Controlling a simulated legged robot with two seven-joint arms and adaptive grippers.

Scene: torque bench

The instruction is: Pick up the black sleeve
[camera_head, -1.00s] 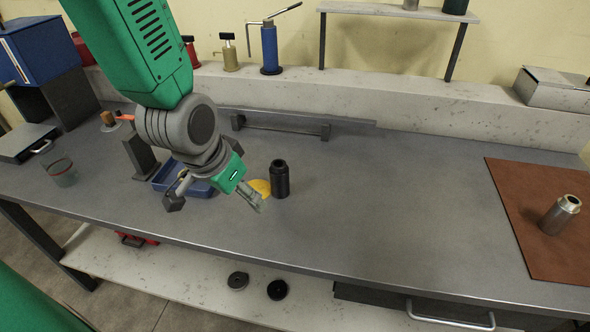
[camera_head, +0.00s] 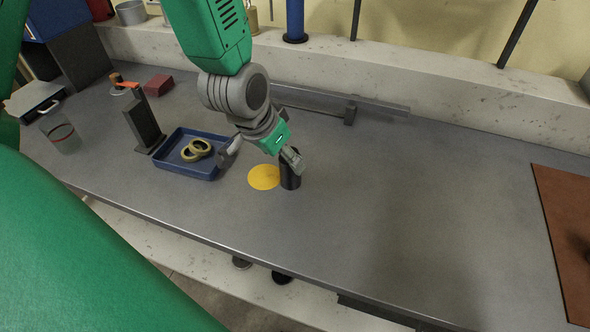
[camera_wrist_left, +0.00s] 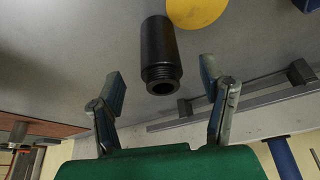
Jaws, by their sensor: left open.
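The black sleeve (camera_head: 290,172) stands upright on the grey bench, touching or just beside the right edge of a yellow disc (camera_head: 264,177). My left gripper (camera_head: 262,158) is open, with one finger in front of the sleeve's upper part in the head view. In the left wrist view the sleeve (camera_wrist_left: 158,55) lies ahead of and between the two spread fingers of the gripper (camera_wrist_left: 163,95), with its threaded open end towards me. The fingers do not touch it there. My right gripper is not in view.
A blue tray (camera_head: 206,174) holding brass-coloured rings (camera_head: 196,150) sits left of the sleeve. A dark upright block (camera_head: 143,124) stands beside it. A grey rail (camera_head: 345,106) runs behind. The bench right of the sleeve is clear up to a brown mat (camera_head: 560,225).

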